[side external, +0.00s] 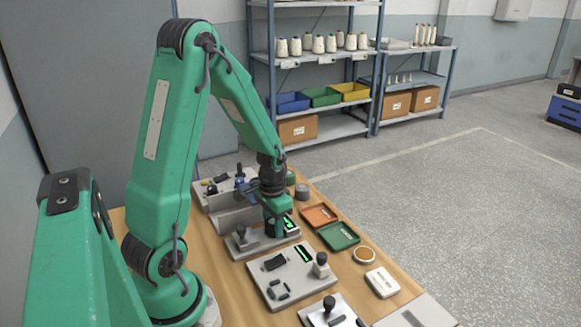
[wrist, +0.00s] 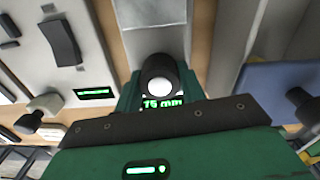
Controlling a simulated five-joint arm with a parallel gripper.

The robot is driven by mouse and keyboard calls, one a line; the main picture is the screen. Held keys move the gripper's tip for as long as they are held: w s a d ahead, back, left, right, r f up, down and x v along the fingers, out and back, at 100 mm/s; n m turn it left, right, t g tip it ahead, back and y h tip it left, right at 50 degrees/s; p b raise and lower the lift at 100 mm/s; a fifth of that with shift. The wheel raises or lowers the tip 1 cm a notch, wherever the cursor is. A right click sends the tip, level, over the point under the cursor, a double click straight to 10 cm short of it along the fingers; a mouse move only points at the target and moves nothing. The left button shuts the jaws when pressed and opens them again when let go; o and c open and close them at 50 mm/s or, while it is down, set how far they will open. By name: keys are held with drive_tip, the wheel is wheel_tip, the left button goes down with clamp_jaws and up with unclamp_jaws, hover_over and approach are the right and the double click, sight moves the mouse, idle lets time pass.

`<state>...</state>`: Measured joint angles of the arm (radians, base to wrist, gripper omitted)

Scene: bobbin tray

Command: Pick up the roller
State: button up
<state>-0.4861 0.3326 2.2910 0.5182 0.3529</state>
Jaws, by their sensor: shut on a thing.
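The roller (wrist: 158,66) shows in the wrist view as a short dark cylinder with a pale round end, between the green jaws. My gripper (wrist: 160,86) is shut on it. In the side external view my gripper (side external: 276,213) points down over the grey device plate at the middle of the table. Only a dark bit below the jaws shows there, and I cannot tell whether the roller touches the plate.
Right of my gripper lie an orange tray (side external: 319,215), a green tray (side external: 338,236), a round dish (side external: 364,254) and a white box (side external: 382,282). A panel with a knob (side external: 292,276) stands in front. Grey blocks (side external: 225,190) stand behind.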

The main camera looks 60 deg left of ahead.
drive_tip(key=shift+r, duration=0.15)
drive_tip(key=shift+r, duration=0.8)
drive_tip(key=r, duration=0.1)
drive_tip(key=d+r, duration=0.1)
drive_tip(key=shift+r, duration=0.4)
drive_tip(key=d+r, duration=0.6)
drive_tip(key=d, duration=0.4)
drive_tip(key=shift+s+d+r, duration=0.15)
drive_tip(key=shift+s+d, duration=0.15)
drive_tip(key=shift+s, duration=0.05)
drive_tip(key=shift+w, duration=0.15)
